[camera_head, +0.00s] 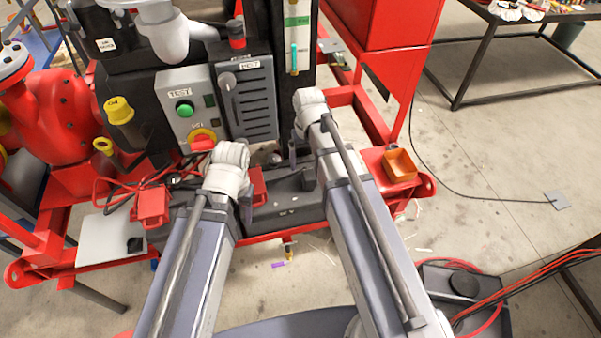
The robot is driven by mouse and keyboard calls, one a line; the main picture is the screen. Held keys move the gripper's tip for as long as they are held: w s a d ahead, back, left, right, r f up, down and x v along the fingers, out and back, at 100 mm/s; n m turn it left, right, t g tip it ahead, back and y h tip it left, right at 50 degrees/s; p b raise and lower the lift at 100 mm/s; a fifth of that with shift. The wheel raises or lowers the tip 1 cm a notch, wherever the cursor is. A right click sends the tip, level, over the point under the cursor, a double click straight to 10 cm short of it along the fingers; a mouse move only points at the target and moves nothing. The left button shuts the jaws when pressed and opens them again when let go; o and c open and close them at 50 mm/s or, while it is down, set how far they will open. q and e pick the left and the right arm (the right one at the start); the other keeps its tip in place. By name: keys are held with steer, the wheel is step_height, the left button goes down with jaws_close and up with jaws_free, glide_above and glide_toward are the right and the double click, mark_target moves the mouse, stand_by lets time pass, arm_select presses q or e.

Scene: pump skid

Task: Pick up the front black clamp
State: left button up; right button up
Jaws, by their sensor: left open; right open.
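I cannot pick out the front black clamp with certainty. A small black block (135,244) sits on the pale plate (104,238) at the front left of the red skid. My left gripper (246,208) is mostly hidden by its wrist and hangs over the left part of the dark box at the skid's front, right of the block and apart from it. My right gripper (293,152) is a dark narrow shape below its wrist, over the back of the same dark box. Neither gripper visibly holds anything.
A grey control box (190,105) with green and red buttons and a dark vented box (246,100) stand behind the grippers. A red pump (60,120) is at the left. Open floor lies at the right.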

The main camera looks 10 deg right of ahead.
mark_target(309, 174)
steer(key=shift+s+f+b, duration=0.1)
steer(key=shift+f+b, duration=0.4)
steer(key=shift+b, duration=0.1)
steer(key=shift+f+b, duration=0.75)
steer(key=shift+f, duration=0.05)
steer(key=shift+d+f, duration=0.1)
steer(key=f+b, duration=0.5)
steer(key=shift+d+f, duration=0.1)
steer(key=shift+d, duration=0.25)
jaws_close()
